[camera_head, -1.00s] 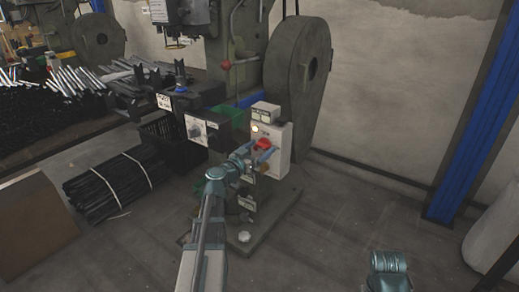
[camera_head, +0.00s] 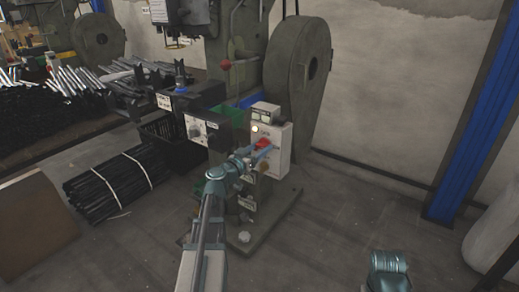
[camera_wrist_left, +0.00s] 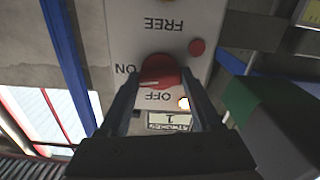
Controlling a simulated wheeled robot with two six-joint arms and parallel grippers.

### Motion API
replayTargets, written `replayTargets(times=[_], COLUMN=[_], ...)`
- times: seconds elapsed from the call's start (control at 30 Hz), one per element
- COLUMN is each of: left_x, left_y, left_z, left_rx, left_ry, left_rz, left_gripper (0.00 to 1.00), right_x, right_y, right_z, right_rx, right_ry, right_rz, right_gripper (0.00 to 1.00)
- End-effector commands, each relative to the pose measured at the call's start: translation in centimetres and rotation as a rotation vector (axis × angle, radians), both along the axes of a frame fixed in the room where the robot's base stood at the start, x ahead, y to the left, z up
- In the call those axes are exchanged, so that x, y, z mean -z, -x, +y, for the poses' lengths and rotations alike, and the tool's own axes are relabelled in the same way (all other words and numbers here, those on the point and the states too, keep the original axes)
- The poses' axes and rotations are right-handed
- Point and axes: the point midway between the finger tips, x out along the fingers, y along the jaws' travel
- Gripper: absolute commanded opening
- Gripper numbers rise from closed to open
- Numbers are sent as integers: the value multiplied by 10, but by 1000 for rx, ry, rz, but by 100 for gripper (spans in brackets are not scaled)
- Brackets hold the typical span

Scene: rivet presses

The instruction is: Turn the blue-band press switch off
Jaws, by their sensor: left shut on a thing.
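The press's white control box (camera_head: 280,148) carries a red rotary switch (camera_head: 263,143). In the left wrist view the red switch (camera_wrist_left: 160,70) sits between my fingers, and the box's labels FREE, ON and OFF read upside down. A pale mark on the knob points left, toward the ON side. My left gripper (camera_head: 261,153) is shut on the red switch, one finger on each side in the wrist view (camera_wrist_left: 158,82). A small lamp (camera_wrist_left: 184,103) beside the OFF label glows; it also shows in the head view (camera_head: 255,129). My right gripper is out of view.
The green-grey press (camera_head: 297,70) stands behind the box. A second box with a dial (camera_head: 203,131) is to its left. Bundled black rods (camera_head: 112,184) lie on the floor at left. A blue post (camera_head: 470,120) stands at right. The floor right of the press is clear.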

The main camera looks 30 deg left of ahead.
Motion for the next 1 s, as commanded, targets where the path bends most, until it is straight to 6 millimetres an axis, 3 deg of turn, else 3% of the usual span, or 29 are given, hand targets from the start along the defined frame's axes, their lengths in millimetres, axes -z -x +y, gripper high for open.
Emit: replayTargets(times=[1.0], left_x=[0], left_y=[0], left_z=[0], left_rx=[-1], left_ry=[954], left_rz=[75], left_gripper=[9], right_x=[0], right_y=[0], right_z=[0], right_rx=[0], right_ry=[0], right_rz=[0], right_gripper=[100])
